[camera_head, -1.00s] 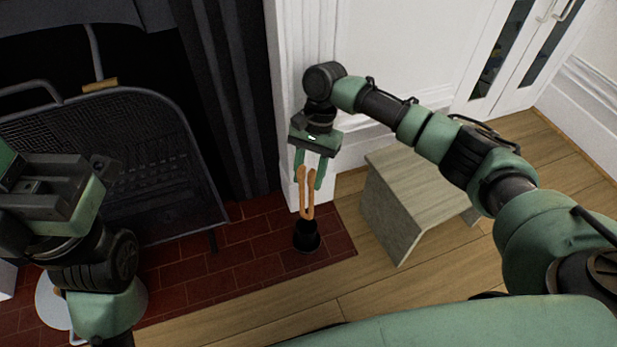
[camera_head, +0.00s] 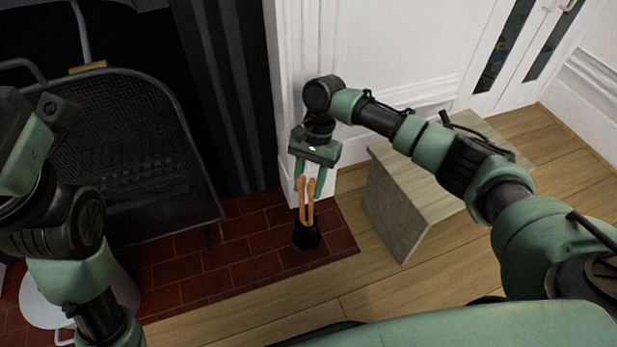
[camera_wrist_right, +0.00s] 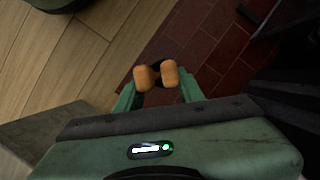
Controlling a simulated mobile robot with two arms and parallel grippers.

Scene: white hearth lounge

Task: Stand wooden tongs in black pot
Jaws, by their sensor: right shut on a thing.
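The wooden tongs (camera_head: 308,208) are orange-brown and upright, with their two arms side by side. My right gripper (camera_head: 309,190) is shut on their upper part. Their lower end meets the mouth of the small black pot (camera_head: 307,237) on the brick hearth; how deep they reach inside is hidden. In the right wrist view the tongs' rounded tops (camera_wrist_right: 155,75) show between the green fingers (camera_wrist_right: 158,92), and the pot is mostly hidden behind them. My left gripper's housing (camera_head: 28,140) is at the left edge of the head view; its fingers do not show.
The hearth (camera_head: 245,240) of red brick has free room left of the pot. A black mesh fire screen (camera_head: 130,155) stands at left. A grey wooden stool (camera_head: 400,205) stands right of the pot. A white wall post (camera_head: 297,100) rises behind the gripper.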

